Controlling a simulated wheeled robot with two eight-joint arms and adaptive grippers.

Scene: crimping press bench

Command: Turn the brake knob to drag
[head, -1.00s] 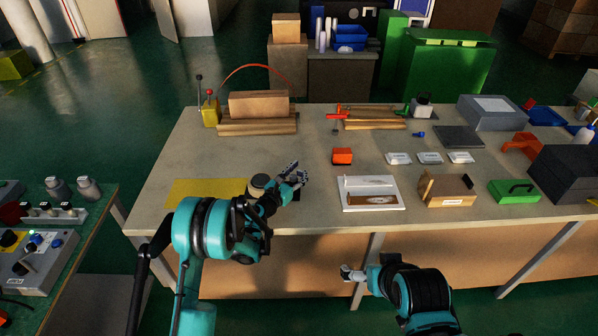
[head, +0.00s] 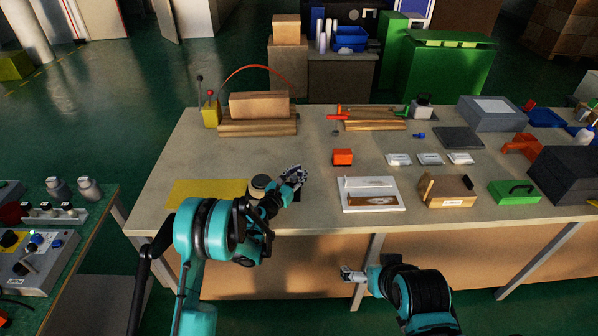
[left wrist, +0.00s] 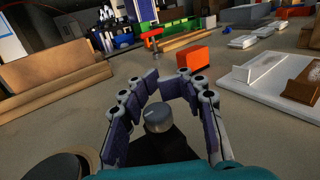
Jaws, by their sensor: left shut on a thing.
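The brake knob (left wrist: 158,117) is a small grey round knob with a light mark on its top, on a dark base. In the left wrist view it sits between the two fingers of my left gripper (left wrist: 160,98), which is shut on it. In the head view my left gripper (head: 296,178) is low over the near part of the bench, and its fingers hide the knob. The markings around the knob cannot be read. My right gripper (head: 351,273) is in front of the bench, away from the knob; its finger opening is too small to judge.
The bench behind the gripper is clear.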

